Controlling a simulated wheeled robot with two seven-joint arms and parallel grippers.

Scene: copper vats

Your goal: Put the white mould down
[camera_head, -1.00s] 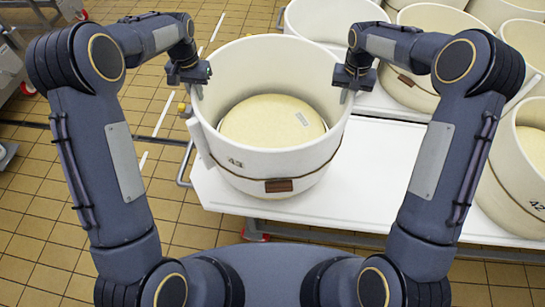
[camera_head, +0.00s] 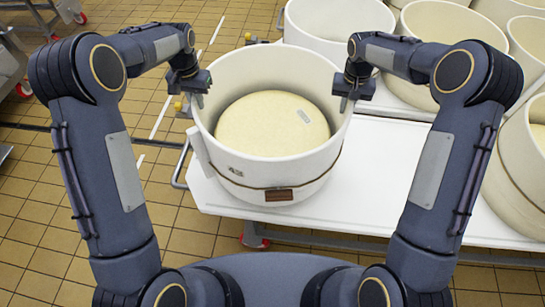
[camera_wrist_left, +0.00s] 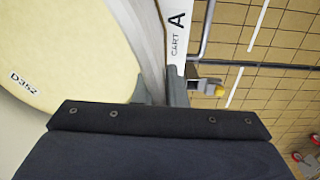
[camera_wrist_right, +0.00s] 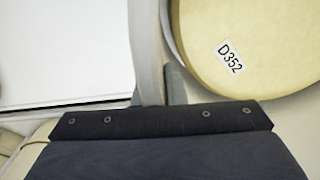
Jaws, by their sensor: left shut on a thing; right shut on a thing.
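The white mould (camera_head: 262,173), a round tub marked 43 with a brown tag, stands upright at the near left part of the white cart (camera_head: 390,165). A pale yellow cheese wheel (camera_head: 265,125) lies inside it; its label reads D352 in the right wrist view (camera_wrist_right: 205,45). My left gripper (camera_head: 199,98) is shut on the mould's left rim. My right gripper (camera_head: 345,101) is shut on its right rim. The mould's underside is hidden, so I cannot tell whether it touches the cart top.
Other white moulds stand behind (camera_head: 335,25) and to the right (camera_head: 520,165), some holding cheese. The cart top right of the held mould is bare. A rail and yellow knob sit by the cart's left edge, with tiled floor (camera_head: 60,205) beyond.

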